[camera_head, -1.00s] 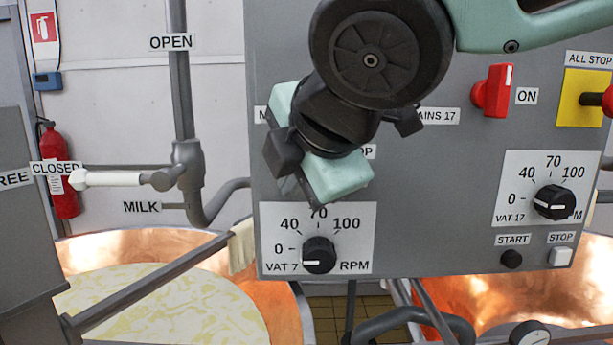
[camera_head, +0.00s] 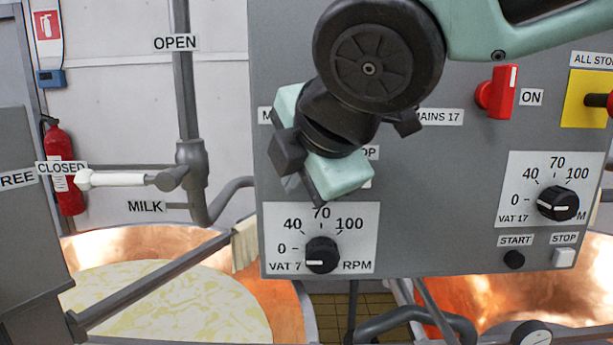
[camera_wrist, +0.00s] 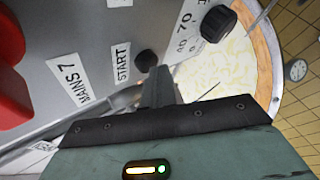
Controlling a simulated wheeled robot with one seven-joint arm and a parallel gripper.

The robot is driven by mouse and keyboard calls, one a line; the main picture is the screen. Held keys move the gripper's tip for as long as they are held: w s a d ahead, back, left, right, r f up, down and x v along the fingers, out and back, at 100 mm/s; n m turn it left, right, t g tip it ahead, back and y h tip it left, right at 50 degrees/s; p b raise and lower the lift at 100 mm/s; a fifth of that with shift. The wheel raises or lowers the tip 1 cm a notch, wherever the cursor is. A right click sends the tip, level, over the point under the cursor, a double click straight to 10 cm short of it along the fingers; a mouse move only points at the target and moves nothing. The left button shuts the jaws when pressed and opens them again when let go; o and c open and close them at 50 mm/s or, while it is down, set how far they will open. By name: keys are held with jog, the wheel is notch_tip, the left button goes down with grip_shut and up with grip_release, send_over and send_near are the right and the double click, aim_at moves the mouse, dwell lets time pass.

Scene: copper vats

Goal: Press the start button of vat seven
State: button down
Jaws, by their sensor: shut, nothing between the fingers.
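The start button of vat seven is a round black knob (camera_wrist: 146,60) beside a START label (camera_wrist: 121,63) in the wrist view, near the MAINS 7 label. In the head view it is hidden behind my gripper. My gripper (camera_wrist: 160,74) is shut and empty, its fingertips right next to the button. I cannot tell whether they touch it. In the head view my gripper (camera_head: 316,198) is in front of the panel, just above the VAT 7 speed dial (camera_head: 321,255). That dial also shows in the wrist view (camera_wrist: 218,23), pointing near 0 in the head view.
The grey panel (camera_head: 430,240) also carries vat 17's start button (camera_head: 514,260), stop button (camera_head: 564,258), dial (camera_head: 557,203) and red mains switch (camera_head: 497,92). A yellow ALL STOP plate (camera_head: 582,100) is at right. A red switch (camera_wrist: 10,90) is close in the wrist view.

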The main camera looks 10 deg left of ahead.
jog(key=shift+w+a, duration=0.1)
jog(key=shift+w, duration=0.15)
dwell(0.6)
jog(key=shift+s+d+b, duration=0.25)
jog(key=shift+s+b, duration=0.1)
jog(key=shift+s, duration=0.5)
jog(key=shift+s, duration=0.1)
jog(key=s+b, duration=0.1)
jog(key=s, duration=0.1)
jog(key=s+d+b, duration=0.1)
jog(key=s, duration=0.1)
jog(key=shift+s, duration=0.35)
dwell(0.4)
